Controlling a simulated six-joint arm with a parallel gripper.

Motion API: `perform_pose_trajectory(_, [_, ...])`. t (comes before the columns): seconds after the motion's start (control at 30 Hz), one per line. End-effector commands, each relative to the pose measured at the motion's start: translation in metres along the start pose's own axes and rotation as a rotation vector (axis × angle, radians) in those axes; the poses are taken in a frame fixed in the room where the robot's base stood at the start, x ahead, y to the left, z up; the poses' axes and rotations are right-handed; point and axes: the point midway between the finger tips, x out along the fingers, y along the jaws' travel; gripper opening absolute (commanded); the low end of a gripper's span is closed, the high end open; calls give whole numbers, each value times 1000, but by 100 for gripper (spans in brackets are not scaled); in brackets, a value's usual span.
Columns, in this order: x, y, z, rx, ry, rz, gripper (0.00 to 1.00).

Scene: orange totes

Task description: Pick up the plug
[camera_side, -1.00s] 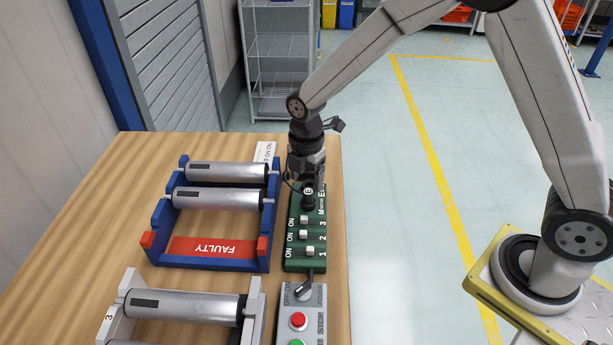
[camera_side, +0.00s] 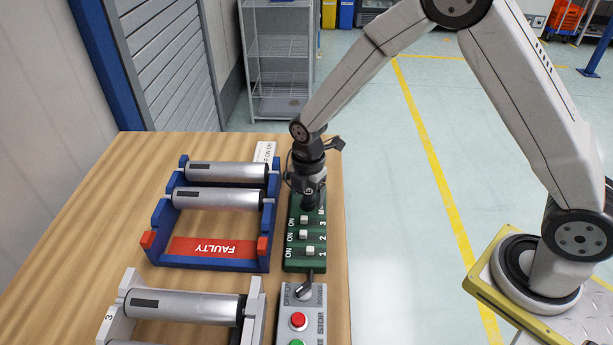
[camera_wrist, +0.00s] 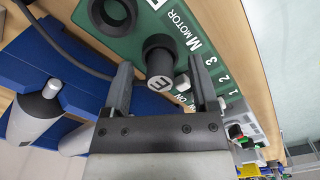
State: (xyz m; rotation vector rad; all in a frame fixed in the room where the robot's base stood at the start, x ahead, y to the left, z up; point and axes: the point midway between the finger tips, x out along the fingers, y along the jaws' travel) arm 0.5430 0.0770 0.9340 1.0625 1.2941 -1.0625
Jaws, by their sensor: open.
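The plug (camera_wrist: 160,62) is a short black cylinder with a pale E on its end. In the wrist view it stands up from the green panel (camera_wrist: 200,15), beside the M MOTOR label. A second black round socket (camera_wrist: 112,12) is at the panel's upper left. My gripper (camera_wrist: 160,66) is open, with one finger on each side of the plug and visible gaps between. In the side view my gripper (camera_side: 309,188) is right above the plug (camera_side: 308,201), at the panel's far part (camera_side: 291,262), and partly covers it.
Several white switches (camera_side: 304,236) stand on the panel close to the plug. A dark cable (camera_wrist: 60,38) curves beside the left finger. The blue FAULTY rack (camera_side: 160,243) with metal rollers is left of the panel. A grey control box (camera_side: 317,318) with buttons stands nearer.

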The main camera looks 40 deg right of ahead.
Motion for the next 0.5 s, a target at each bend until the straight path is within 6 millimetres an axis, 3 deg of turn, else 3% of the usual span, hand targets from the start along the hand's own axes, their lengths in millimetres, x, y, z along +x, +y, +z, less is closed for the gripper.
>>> perform_pose_trajectory(0.1, [0, 0, 0, 0, 0, 0, 73])
perform_pose_trajectory(0.33, [0, 0, 0, 0, 0, 0, 0])
perform_pose_trajectory(0.5, [0, 0, 0, 0, 0, 0, 0])
